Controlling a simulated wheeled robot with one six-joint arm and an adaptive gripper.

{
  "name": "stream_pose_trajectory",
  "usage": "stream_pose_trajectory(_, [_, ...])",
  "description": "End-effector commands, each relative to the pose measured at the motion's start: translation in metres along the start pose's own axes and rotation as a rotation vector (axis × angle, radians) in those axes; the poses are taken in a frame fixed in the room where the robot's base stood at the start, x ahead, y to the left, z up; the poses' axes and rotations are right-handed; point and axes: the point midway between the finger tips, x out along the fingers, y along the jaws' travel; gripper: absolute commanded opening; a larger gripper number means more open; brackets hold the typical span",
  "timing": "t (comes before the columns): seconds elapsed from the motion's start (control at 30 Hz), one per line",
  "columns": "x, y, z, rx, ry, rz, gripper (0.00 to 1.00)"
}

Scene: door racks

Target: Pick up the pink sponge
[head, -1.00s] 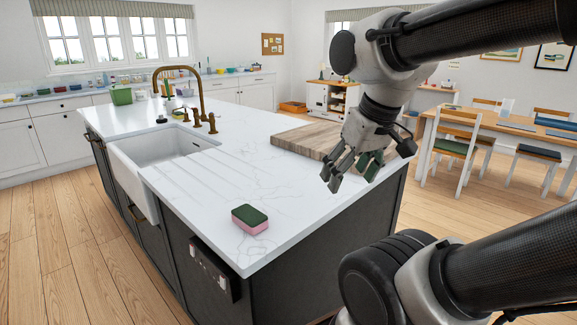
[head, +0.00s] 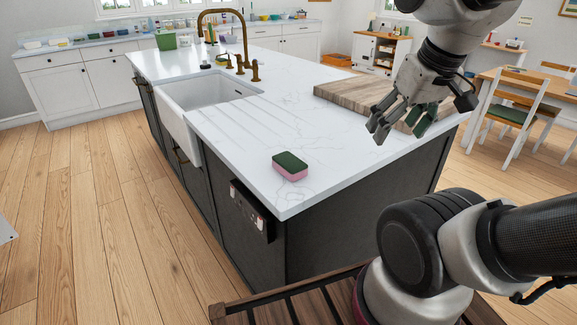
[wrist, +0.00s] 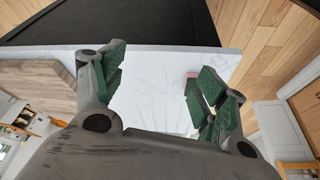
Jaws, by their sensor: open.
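The pink sponge (head: 290,168) has a dark green top layer and lies flat on the white island counter, close to its near front corner. In the wrist view a small pink part of the sponge (wrist: 191,75) shows beside the right finger, which hides the rest. My gripper (head: 402,125) is open and empty. In the head view it hangs above the counter, to the right of the sponge and apart from it. The wrist view shows the green-padded fingers of my gripper (wrist: 158,90) spread wide over bare counter.
The white counter (head: 245,125) has clear room around the sponge. A wooden board (head: 350,90) lies near my gripper. A sink (head: 200,93) with a brass tap (head: 243,40) is set into the left side. A dark slatted wooden piece (head: 300,300) stands low in front.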

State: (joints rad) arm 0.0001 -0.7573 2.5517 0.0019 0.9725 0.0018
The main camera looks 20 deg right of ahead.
Motion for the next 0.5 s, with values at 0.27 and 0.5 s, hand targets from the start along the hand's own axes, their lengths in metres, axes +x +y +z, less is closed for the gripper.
stream_pose_trajectory(0.27, [0.037,-0.029,-0.016,-0.121,-0.169,-0.036,1.0])
stream_pose_trajectory(0.5, [0.098,-0.087,-0.068,-0.55,-0.354,-0.103,1.0])
